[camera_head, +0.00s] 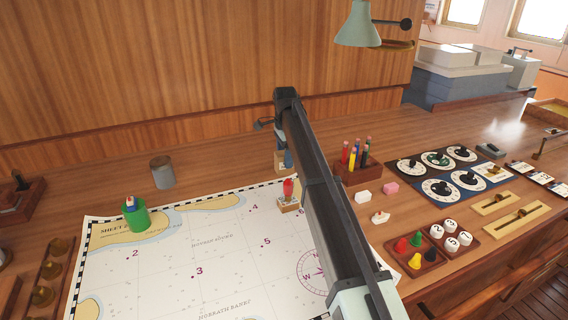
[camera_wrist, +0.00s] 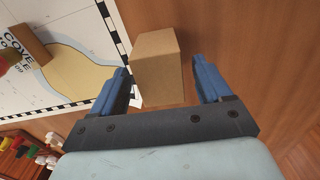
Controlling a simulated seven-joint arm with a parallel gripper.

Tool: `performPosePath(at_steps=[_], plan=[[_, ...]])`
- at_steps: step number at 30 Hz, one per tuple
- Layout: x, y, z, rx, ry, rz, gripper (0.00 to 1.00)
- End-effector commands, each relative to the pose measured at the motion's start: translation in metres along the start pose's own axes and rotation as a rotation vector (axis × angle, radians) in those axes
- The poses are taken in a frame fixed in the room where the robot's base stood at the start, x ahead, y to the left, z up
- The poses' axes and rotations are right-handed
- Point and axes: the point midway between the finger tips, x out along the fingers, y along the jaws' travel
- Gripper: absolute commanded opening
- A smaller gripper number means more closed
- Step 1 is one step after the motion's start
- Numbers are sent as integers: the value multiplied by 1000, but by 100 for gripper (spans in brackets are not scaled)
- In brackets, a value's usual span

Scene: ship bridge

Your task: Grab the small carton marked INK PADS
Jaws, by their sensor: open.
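A small plain brown carton (camera_wrist: 157,68) stands on the wooden desk just off the chart's edge in the wrist view. No marking shows on the faces turned to the wrist camera. My gripper (camera_wrist: 167,82) is open, with one blue finger on each side of the carton. The carton's near end lies between the fingers, and a gap shows on the right. In the head view a bit of the carton (camera_head: 280,161) shows beside my gripper (camera_head: 287,160); my arm hides most of it.
A red-handled stamp (camera_head: 288,192) stands on the chart (camera_head: 220,255) close by. A pencil block (camera_head: 358,171) stands to the right, and a grey cup (camera_head: 162,172) and green cup (camera_head: 135,215) to the left. The wooden wall (camera_head: 200,70) rises behind.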

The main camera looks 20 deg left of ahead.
Motion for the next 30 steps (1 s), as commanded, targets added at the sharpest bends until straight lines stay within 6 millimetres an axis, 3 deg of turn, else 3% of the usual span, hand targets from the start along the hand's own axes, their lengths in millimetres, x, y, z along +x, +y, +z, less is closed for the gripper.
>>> performPosePath(at_steps=[6,14,30], plan=[[28,0,3,0,0,1,78],[32,0,3,0,0,-1,78],[32,0,3,0,0,-1,28]])
